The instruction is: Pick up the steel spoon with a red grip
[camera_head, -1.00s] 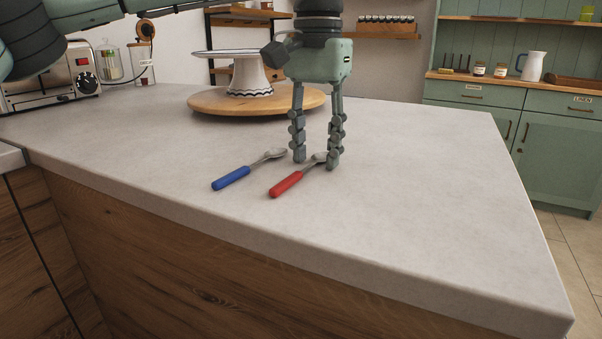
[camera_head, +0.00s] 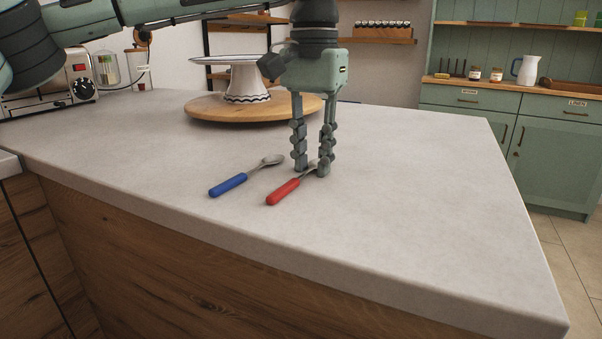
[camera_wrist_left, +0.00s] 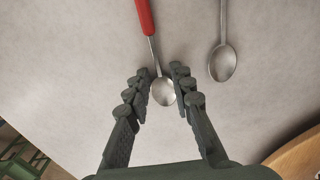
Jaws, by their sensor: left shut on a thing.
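The steel spoon with a red grip (camera_head: 283,192) lies on the pale worktop, its red grip toward the front edge. In the left wrist view the red-gripped spoon (camera_wrist_left: 145,17) has its bowl between the two fingertips. My left gripper (camera_head: 312,172) points straight down and is shut on the bowl end of this spoon, at worktop level. Its fingertips (camera_wrist_left: 161,80) also show in the left wrist view. In the head view the fingers partly hide the bowl. My right gripper is not in view.
A spoon with a blue grip (camera_head: 228,184) lies just left, and its steel bowl (camera_wrist_left: 222,62) shows in the wrist view. A round wooden board (camera_head: 205,110) with a white cake stand (camera_head: 245,85) is behind. The worktop (camera_head: 430,200) is clear to the right.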

